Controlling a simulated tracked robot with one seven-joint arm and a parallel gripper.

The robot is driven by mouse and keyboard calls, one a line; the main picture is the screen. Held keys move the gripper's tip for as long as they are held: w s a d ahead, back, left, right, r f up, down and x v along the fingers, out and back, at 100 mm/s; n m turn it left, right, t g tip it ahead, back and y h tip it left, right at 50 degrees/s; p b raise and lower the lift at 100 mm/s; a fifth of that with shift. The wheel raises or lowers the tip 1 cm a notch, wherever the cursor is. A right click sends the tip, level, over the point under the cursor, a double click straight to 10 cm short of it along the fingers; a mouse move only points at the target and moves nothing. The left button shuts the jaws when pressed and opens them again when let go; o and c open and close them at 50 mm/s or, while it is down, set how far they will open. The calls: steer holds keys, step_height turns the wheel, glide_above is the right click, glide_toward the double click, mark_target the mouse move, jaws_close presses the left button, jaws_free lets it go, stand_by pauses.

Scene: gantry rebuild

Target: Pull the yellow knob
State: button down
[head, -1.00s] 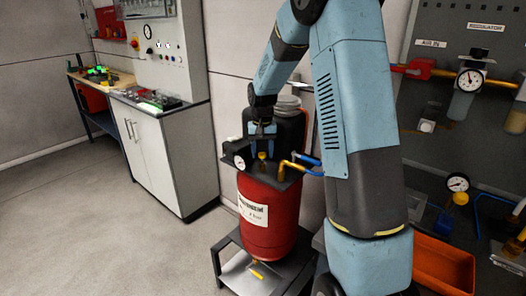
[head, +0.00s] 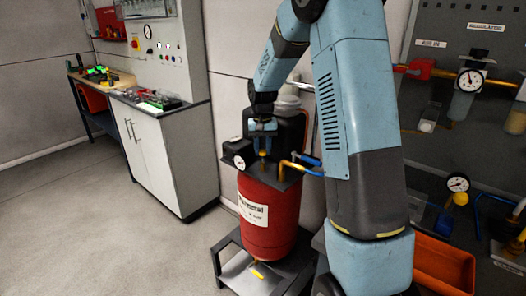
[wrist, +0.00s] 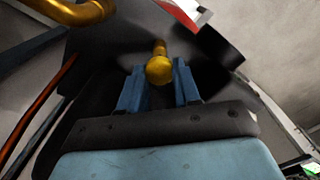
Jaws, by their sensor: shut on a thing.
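The yellow knob (wrist: 160,71) is a small brass-yellow rounded piece on a stem. It stands on top of the red tank (head: 268,212), and in the head view the knob (head: 263,154) is small and partly covered. My gripper (wrist: 159,82) has its two blue fingers on either side of the knob, shut on it. In the head view my gripper (head: 263,140) points down over the tank top.
A pressure gauge (head: 239,162) sits left of the knob. A brass pipe (head: 296,168) and a blue handle (head: 307,159) are close on its right. A black block stands behind. A white cabinet (head: 165,150) stands left; open floor lies in front.

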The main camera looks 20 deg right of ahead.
mark_target(262, 150)
steer(key=c, duration=0.8)
jaws_free()
steer(key=shift+r, duration=0.1)
step_height(262, 150, up, 14)
steer(key=shift+f, duration=0.15)
